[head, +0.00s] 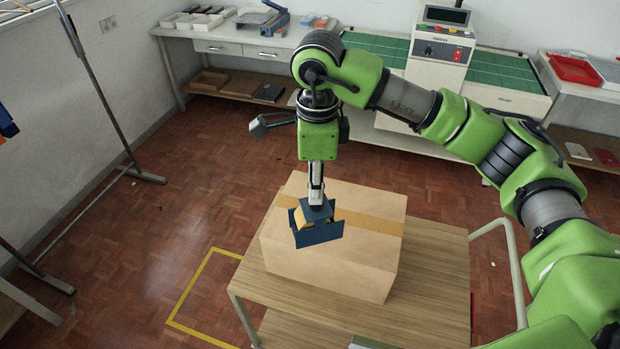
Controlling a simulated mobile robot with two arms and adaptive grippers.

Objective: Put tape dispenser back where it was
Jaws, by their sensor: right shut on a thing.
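The tape dispenser (318,234) is dark blue with an orange-tan part showing at its side. It is in the head view, in front of the upper left part of a closed cardboard box (335,262). My right gripper (317,203) points down from above and is shut on the dispenser's top. The dispenser looks slightly tilted. I cannot tell whether it touches the box top or hangs just above it. My left gripper is not in view.
The box, with a tan tape strip, stands on a wooden cart (432,290) with a pale handle (512,262). Yellow floor tape (190,290) lies left of it. Behind are a white workbench (225,38), a green-topped machine table (500,75) and a red tray (573,68). A metal rack stands left.

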